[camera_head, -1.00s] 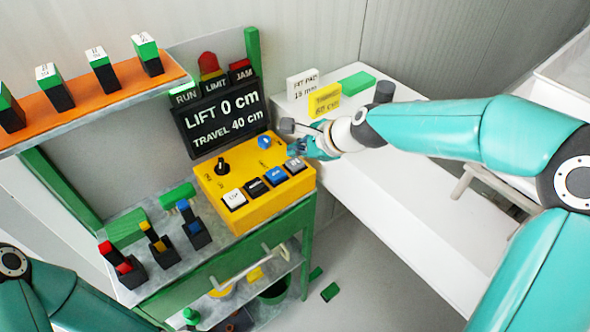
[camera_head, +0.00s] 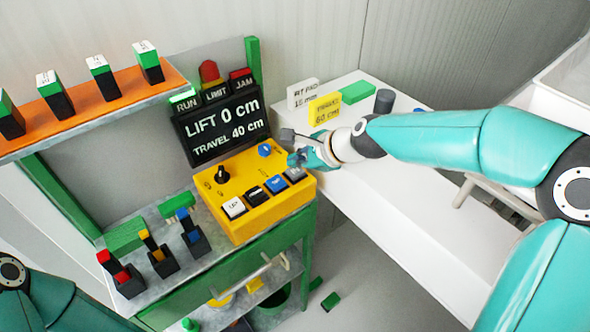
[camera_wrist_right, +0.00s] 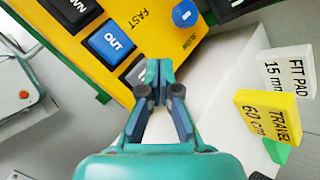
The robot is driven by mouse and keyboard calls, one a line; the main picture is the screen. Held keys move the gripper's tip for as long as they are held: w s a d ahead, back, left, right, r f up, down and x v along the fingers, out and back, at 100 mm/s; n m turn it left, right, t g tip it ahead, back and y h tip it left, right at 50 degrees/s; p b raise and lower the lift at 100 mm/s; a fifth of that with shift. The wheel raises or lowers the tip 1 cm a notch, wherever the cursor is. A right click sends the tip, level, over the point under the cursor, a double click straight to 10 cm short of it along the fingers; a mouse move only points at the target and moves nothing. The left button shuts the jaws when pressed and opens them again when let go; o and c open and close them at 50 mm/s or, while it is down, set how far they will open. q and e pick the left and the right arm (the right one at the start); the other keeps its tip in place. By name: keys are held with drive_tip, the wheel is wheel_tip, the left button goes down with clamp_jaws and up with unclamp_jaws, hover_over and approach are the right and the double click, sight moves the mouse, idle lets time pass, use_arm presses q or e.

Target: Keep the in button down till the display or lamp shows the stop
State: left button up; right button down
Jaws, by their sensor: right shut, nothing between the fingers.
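The yellow control box (camera_head: 270,217) stands on the bench. It carries a white button (camera_head: 234,207), a black button (camera_head: 256,195), the blue OUT button (camera_wrist_right: 110,42) and a grey button (camera_head: 294,174) at the right end, its label unreadable here. My right gripper (camera_head: 293,159) is shut and empty, fingertips at the grey button. In the right wrist view the fingers (camera_wrist_right: 153,66) partly cover it; contact is unclear. The display (camera_head: 220,124) reads LIFT 0 cm and TRAVEL 40 cm. The RUN lamp (camera_head: 184,96) glows green. LIMIT and JAM look unlit. My left gripper is out of view.
A black knob (camera_head: 222,175) and a blue knob (camera_head: 264,150) rise from the box. Yellow TRAVEL 60 cm (camera_head: 325,110) and white FIT PAD 15 mm (camera_head: 302,93) signs stand on the white table (camera_head: 400,230). Coloured levers (camera_head: 158,250) stand left of the box.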

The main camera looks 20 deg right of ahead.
drive_tip(key=shift+f, duration=0.2)
idle(0.4)
drive_tip(key=shift+f, duration=0.2)
